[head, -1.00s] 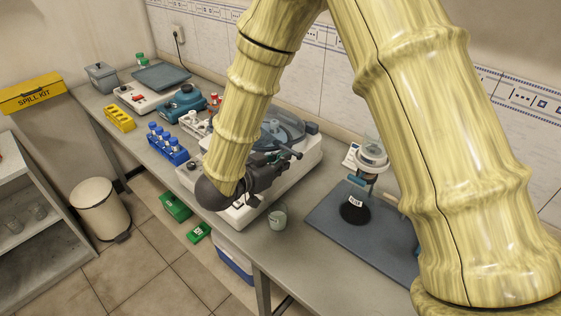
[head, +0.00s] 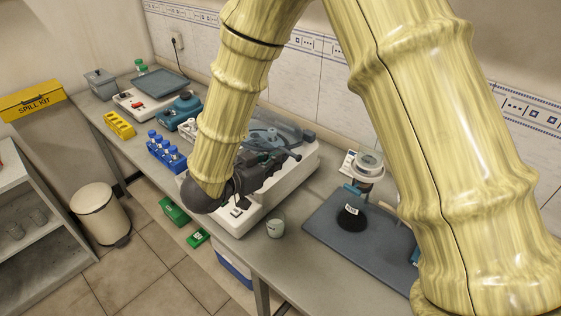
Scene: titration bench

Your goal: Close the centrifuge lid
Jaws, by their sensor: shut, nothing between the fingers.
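The centrifuge (head: 300,166) is a white box on the bench in the middle of the head view. Its see-through grey-blue lid (head: 285,126) shows behind my arm, low over the round bowl. My arm hides the lid's left part, so I cannot tell whether it is fully down. My gripper (head: 293,157) is dark, shut and empty. It lies across the front part of the centrifuge, in front of the lid in the picture. I cannot tell whether it touches the lid.
A small beaker (head: 275,226) stands close to the centrifuge's front right. A blue rack (head: 166,152) of bottles and a teal device (head: 181,108) are to the left.

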